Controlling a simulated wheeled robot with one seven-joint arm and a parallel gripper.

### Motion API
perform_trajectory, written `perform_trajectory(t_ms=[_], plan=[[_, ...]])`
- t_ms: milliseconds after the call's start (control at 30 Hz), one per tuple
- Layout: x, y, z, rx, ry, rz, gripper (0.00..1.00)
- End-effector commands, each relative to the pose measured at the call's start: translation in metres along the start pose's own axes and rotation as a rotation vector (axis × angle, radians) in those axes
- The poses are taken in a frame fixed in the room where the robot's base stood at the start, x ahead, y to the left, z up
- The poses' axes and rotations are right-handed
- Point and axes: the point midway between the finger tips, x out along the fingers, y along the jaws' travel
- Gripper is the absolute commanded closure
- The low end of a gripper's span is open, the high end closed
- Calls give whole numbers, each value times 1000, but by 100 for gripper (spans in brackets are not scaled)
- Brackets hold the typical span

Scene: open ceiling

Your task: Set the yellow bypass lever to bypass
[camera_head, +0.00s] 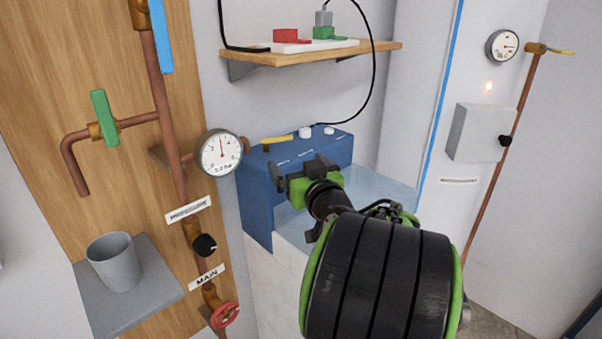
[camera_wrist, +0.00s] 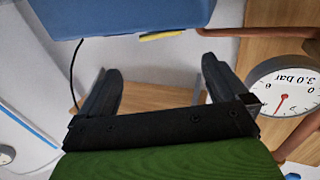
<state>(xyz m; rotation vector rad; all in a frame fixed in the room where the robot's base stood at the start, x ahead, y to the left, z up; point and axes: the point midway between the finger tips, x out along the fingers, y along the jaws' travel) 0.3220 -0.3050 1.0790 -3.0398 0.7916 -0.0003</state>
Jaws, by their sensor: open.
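The yellow bypass lever (camera_head: 277,140) lies along the top of the blue box (camera_head: 258,200), near its left end. In the wrist view the yellow lever (camera_wrist: 162,36) shows as a short strip at the edge of the blue box (camera_wrist: 120,14), beyond and between my fingertips. My gripper (camera_head: 301,170) is open and empty, in front of the box and to the lower right of the lever. Its two black fingers (camera_wrist: 157,68) stand wide apart in the wrist view and do not appear to touch the lever. Labels on the box are too small to read.
A pressure gauge (camera_head: 218,152) and copper pipes stand close left of the box. A wooden shelf (camera_head: 310,56) is above, with a black cable (camera_head: 372,70) hanging beside the box. A grey cup (camera_head: 114,262) stands on a ledge at lower left. A grey wall box (camera_head: 478,132) is right.

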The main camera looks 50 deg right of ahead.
Motion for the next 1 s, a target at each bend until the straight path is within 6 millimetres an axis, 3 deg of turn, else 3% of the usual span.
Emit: perform_trajectory(t_ms=[100, 400, 633, 767, 1000], plan=[[-12, 0, 0, 0, 1, 0, 0], [-14, 0, 0, 0, 1, 0, 0], [-33, 0, -3, 0, 0, 2, 0], [-16, -2, -3, 0, -2, -5, 0], [44, -3, -4, 0, 0, -7, 0]])
